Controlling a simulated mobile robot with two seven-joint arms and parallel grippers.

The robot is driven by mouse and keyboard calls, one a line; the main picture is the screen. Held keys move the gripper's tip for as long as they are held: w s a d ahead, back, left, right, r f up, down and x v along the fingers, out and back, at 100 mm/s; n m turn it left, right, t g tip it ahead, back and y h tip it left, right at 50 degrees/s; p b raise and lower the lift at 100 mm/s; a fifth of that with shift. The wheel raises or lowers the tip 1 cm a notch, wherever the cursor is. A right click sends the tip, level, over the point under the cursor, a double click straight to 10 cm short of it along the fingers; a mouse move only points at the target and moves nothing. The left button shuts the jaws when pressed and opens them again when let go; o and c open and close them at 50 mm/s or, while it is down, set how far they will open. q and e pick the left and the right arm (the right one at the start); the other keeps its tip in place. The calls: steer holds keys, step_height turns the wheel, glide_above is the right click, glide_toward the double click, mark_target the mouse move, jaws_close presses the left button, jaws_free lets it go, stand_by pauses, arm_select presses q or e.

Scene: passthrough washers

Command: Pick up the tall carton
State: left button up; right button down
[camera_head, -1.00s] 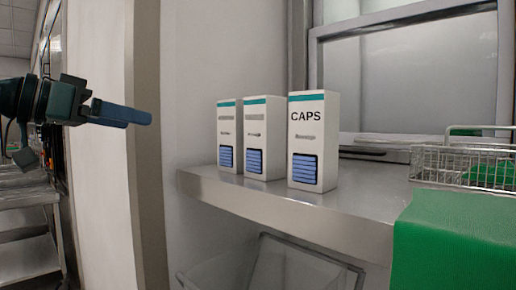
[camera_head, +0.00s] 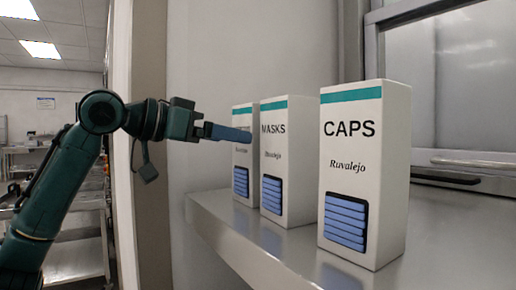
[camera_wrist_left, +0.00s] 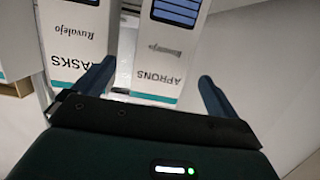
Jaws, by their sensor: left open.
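Three white cartons with teal bands and blue pictures stand upright in a row on a steel shelf. The CAPS carton (camera_head: 362,180) is nearest and looks largest; whether it is truly tallest I cannot tell. The MASKS carton (camera_head: 287,165) is behind it. The farthest carton (camera_head: 241,170) has its name covered by my left gripper (camera_head: 240,134). In the left wrist view my left gripper (camera_wrist_left: 157,70) is open, with the APRONS carton (camera_wrist_left: 168,50) showing between its fingers and the MASKS carton (camera_wrist_left: 80,40) left of them. No grip on a carton shows.
The steel shelf (camera_head: 265,255) has a free front edge and bare room right of the cartons. A wall (camera_head: 210,60) stands behind and left of them. A closed metal hatch (camera_head: 480,80) is at right. Steel racks (camera_head: 75,200) stand far left.

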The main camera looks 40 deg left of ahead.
mark_target(256, 144)
arm_select(q)
steer(key=p+x, duration=0.4)
steer(key=x, duration=0.3)
steer(key=shift+w, duration=0.4)
steer(key=shift+w+f, duration=0.1)
steer(key=shift+f, duration=0.15)
arm_select(e)
steer(key=shift+w+a+r+m+g, duration=0.2)
steer(key=shift+w+r+m+g, duration=0.1)
steer(key=shift+r+m+g, duration=0.15)
arm_select(q)
steer(key=shift+c, duration=0.5)
